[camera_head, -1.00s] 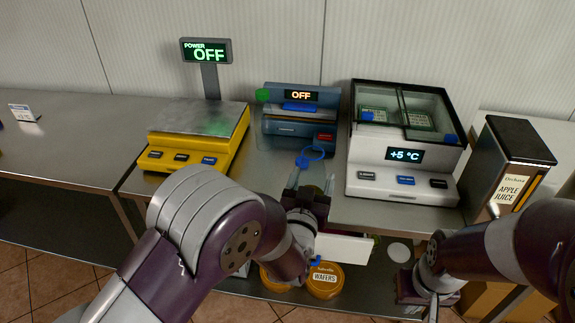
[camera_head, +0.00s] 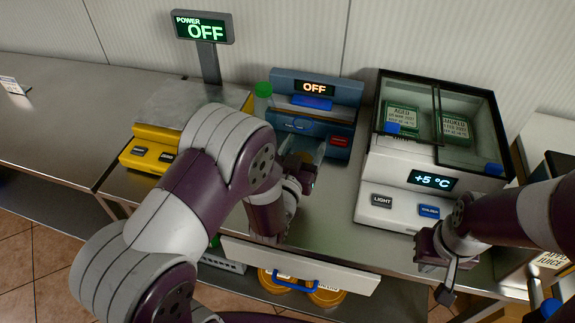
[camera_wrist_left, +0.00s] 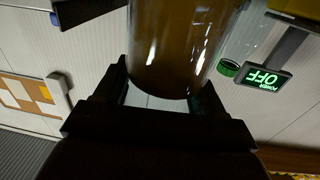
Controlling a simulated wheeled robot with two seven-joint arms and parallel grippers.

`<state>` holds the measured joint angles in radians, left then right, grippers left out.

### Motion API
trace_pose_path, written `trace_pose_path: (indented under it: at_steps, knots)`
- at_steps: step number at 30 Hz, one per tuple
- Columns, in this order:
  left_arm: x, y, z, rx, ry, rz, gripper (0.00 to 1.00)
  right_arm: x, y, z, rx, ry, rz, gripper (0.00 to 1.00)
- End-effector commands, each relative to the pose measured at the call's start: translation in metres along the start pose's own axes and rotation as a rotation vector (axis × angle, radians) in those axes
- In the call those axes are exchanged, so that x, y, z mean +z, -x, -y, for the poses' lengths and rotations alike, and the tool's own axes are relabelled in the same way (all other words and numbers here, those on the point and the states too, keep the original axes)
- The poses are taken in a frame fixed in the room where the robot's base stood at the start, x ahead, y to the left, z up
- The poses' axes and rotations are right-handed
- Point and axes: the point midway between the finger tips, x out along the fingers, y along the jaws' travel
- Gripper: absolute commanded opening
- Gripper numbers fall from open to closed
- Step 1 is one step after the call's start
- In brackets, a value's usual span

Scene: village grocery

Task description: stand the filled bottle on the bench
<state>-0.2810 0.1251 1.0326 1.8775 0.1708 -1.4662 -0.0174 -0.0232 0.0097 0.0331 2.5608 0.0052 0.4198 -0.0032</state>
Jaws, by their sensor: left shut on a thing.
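The bottle (camera_wrist_left: 180,45) in the left wrist view is clear and holds brown contents. It stands between the jaws of my left gripper (camera_wrist_left: 160,98), which is shut on it. In the head view my left gripper (camera_head: 303,165) is over the steel bench (camera_head: 335,215), in front of the blue machine. My arm and gripper mostly hide the bottle there, and I cannot tell whether its base touches the bench. My right gripper (camera_head: 445,275) is at the bench's front edge, below the white display case; its jaw opening is unclear.
A yellow scale (camera_head: 150,135) stands left, the blue machine (camera_head: 335,120) reading OFF behind, and the white case (camera_head: 395,200) right. A green-capped container (camera_head: 264,95) stands beside the blue machine. A white drawer front (camera_head: 240,252) with a blue handle projects below. Bare bench lies before the machines.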

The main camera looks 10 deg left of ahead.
Motion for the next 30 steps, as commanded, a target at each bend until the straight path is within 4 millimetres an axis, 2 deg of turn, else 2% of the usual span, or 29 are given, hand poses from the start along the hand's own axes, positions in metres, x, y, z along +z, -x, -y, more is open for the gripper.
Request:
trace_pose_path:
  at_steps: [1,3,6,8,13,25,26,27,28,30]
  knots:
    - [0.006,0.002,0.014,-0.008,-0.002,0.002,0.41,0.0,0.003,0.0,0.0,0.0,0.0,0.0]
    - [0.015,0.005,0.028,-0.006,-0.001,0.001,0.41,-0.001,0.004,0.0,0.0,0.0,0.0,0.0]
    - [0.023,0.008,0.038,-0.002,-0.001,-0.001,0.41,-0.001,0.004,0.0,0.0,0.0,0.0,0.0]
    - [0.029,0.009,0.041,0.0,0.0,-0.001,0.41,-0.001,0.004,0.0,0.0,0.0,0.0,0.0]
    - [0.06,0.009,0.04,0.001,0.0,0.0,0.41,-0.001,0.003,0.0,0.0,0.0,0.0,0.0]
    - [0.069,0.009,0.04,0.001,-0.001,-0.003,0.41,0.0,-0.001,0.0,0.0,0.0,0.0,0.0]
    - [0.068,0.009,0.04,0.001,-0.001,-0.002,0.76,0.0,0.0,0.0,0.0,0.0,0.0,0.0]
    - [0.068,0.009,0.04,0.001,-0.001,-0.002,0.89,0.0,0.0,0.0,0.0,0.0,0.0,0.0]
    - [0.068,0.009,0.04,0.001,-0.001,-0.002,0.95,0.0,0.0,0.0,0.0,0.0,0.0,0.0]
    - [0.068,0.009,0.04,0.001,-0.001,-0.002,0.95,0.0,0.0,0.0,0.0,0.0,0.0,0.0]
